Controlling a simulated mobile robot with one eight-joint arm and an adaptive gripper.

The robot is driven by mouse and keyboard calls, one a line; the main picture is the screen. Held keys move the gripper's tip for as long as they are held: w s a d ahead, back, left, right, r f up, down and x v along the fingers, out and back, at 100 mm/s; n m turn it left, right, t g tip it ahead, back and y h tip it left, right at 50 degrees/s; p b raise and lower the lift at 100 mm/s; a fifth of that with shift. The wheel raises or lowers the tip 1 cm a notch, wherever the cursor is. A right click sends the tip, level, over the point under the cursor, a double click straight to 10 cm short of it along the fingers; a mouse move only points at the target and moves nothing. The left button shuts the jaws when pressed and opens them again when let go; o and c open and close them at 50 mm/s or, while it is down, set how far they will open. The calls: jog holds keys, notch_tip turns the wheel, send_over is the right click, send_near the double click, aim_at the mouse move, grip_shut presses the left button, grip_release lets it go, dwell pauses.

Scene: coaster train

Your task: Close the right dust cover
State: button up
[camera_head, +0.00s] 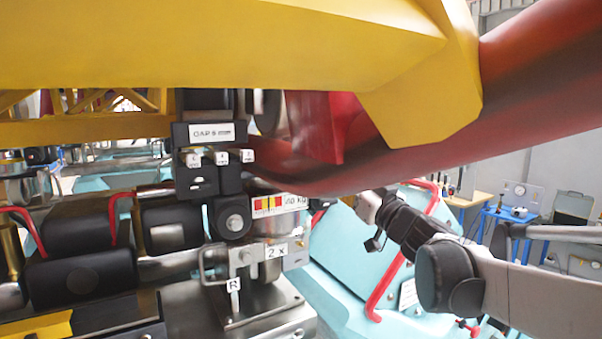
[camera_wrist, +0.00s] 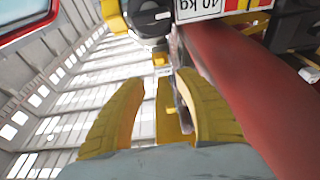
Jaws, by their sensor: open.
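No part is clearly marked as the right dust cover, and I cannot tell which part it is. A metal latch block (camera_head: 238,268) in the head view carries an "R" label and a "2 x" label. In the wrist view my gripper (camera_wrist: 159,80) has two yellow fingers spread apart. A narrow yellow part (camera_wrist: 171,112) shows between them; I cannot tell whether it touches them.
A thick red tube (camera_head: 420,150) and a yellow beam (camera_head: 200,45) cross above. A light-blue panel (camera_head: 345,285) with a red handle (camera_head: 388,290) lies beside my arm. Black rollers (camera_head: 80,275) are at left. Blue tables (camera_head: 510,215) stand at the far right.

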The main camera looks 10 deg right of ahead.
jog(key=w+b, duration=0.1)
jog(key=f+t+b, duration=0.1)
jog(key=w+b, duration=0.1)
jog(key=shift+w+a+f+y+b, duration=0.25)
jog(key=shift+w+a+y+b, duration=0.05)
jog(key=shift+a, duration=0.05)
jog(key=p+x, duration=0.1)
jog(key=x, duration=0.4)
jog(key=p+x, duration=0.2)
jog(key=x, duration=0.3)
jog(key=shift+r, duration=0.3)
grip_shut()
